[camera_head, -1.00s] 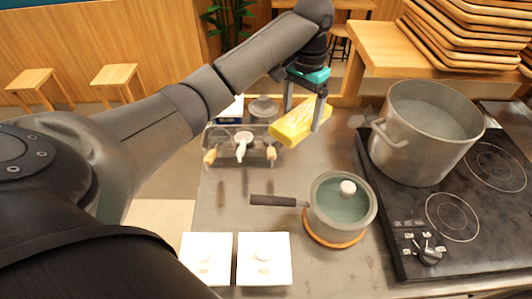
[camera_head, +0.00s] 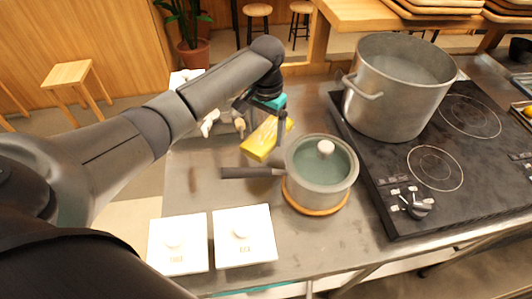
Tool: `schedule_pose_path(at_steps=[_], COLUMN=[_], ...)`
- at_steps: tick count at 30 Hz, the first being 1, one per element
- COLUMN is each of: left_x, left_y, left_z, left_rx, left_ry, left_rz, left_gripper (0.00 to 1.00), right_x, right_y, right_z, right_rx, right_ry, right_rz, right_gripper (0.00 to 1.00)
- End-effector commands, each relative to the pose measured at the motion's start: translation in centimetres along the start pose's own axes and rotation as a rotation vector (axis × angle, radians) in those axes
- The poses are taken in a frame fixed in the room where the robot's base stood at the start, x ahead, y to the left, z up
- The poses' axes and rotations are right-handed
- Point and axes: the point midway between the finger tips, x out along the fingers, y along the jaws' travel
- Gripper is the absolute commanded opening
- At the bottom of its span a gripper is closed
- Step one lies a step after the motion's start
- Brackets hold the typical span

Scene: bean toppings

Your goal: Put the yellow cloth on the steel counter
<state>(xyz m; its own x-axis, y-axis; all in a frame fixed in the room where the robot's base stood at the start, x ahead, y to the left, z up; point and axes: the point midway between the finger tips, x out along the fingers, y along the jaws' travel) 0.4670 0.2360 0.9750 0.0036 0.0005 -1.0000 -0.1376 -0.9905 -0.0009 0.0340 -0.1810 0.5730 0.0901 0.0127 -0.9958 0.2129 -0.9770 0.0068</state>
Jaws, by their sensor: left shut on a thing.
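The yellow cloth (camera_head: 262,139) is a folded block held in my left gripper (camera_head: 265,128). The gripper comes in from the upper left and is shut on it. The cloth is over the steel counter (camera_head: 200,190), just behind the pot handle and left of the small lidded pot. I cannot tell whether its underside touches the counter. My right gripper is not in view.
A small lidded pot (camera_head: 320,172) stands on a wooden trivet, its dark handle (camera_head: 250,172) pointing left. A large steel pot (camera_head: 398,90) stands on the black stove (camera_head: 400,165). Two white lidded boxes (camera_head: 244,238) sit at the front. Bare counter lies left of the handle.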

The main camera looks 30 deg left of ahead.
Motion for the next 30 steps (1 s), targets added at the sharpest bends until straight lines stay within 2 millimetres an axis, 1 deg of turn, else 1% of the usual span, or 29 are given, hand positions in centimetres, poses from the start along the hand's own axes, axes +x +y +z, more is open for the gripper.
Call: schedule_pose_path(at_steps=[1,3,6,11,18,20,26,30], left_x=[1.5,2.7,3.8,4.7,8.2,8.5,8.4,8.7], left_y=[0.1,0.0,0.0,0.0,0.1,0.0,0.0,0.0], left_z=[0.1,0.0,0.0,0.0,0.1,0.1,0.0,0.0], left_rx=[0.000,0.000,0.000,0.000,0.000,0.000,0.001,0.000], left_ry=[-0.004,-0.002,0.000,-0.001,-0.001,-0.001,0.000,0.000], left_rz=[0.001,0.001,0.000,-0.001,0.000,0.000,0.000,0.000], left_gripper=[0.20,0.20,0.20,0.20,0.20,0.20,0.20,0.20], right_x=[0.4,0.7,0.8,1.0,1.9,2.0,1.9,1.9], right_y=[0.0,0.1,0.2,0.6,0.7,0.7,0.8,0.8], right_z=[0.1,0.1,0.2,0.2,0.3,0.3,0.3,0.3], right_rx=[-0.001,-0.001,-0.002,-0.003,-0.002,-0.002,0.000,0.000], right_ry=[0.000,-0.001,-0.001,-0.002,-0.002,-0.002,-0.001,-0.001], right_rz=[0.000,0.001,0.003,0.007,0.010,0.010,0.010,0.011], right_gripper=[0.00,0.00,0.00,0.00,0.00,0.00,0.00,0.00])
